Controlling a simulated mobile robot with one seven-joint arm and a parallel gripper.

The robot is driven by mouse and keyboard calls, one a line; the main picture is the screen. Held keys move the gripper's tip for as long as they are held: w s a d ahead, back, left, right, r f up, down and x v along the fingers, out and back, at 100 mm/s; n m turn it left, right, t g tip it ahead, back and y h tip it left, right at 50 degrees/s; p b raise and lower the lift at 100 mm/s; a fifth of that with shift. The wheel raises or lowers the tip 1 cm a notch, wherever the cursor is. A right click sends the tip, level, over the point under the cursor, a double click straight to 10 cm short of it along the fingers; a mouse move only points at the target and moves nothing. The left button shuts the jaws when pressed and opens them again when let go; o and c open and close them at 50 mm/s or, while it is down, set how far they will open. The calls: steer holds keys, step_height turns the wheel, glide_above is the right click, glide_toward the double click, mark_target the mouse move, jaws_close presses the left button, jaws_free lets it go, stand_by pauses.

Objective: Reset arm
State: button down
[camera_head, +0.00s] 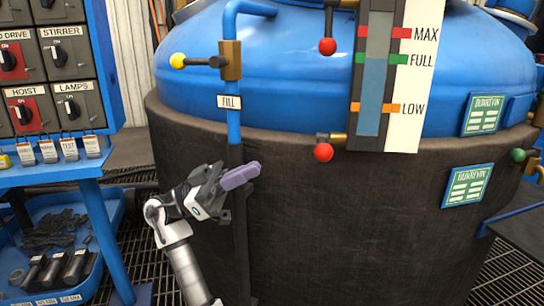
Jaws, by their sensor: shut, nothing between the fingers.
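My arm rises from the bottom of the view in front of the dark lower wall of the tank. My gripper (241,176) is at its upper end, with its pale purple fingers pointing right and slightly up. The fingers are together and hold nothing.
The blue tank (290,60) fills the middle and right. The yellow-knobbed fill valve (178,61) is above my gripper. A level gauge (376,75) and red-knobbed valves stand right. A control panel (50,70) and a blue tray (110,215) of parts are left. Grating covers the floor.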

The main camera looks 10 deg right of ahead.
steer(key=shift+v, duration=1)
steer(key=shift+a, duration=0.1)
